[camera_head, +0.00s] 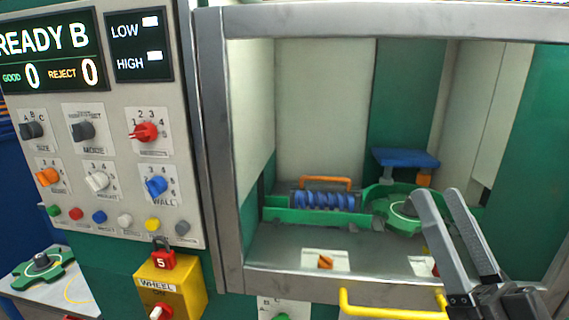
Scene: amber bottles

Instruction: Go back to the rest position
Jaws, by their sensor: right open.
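My right gripper (450,225) shows at the lower right in the head view, in front of the machine's window opening. Its two grey fingers point up and stand apart, with nothing between them. It overlaps the right part of a green round fixture (385,198) inside the machine. My left gripper is not in view. No amber bottle can be made out.
A control panel (100,185) with knobs and a display reading READY B (50,45) stands at left. A grey frame (215,150) surrounds the opening. A yellow handle (390,308) runs below it. A yellow box with a red padlock (162,260) sits lower left.

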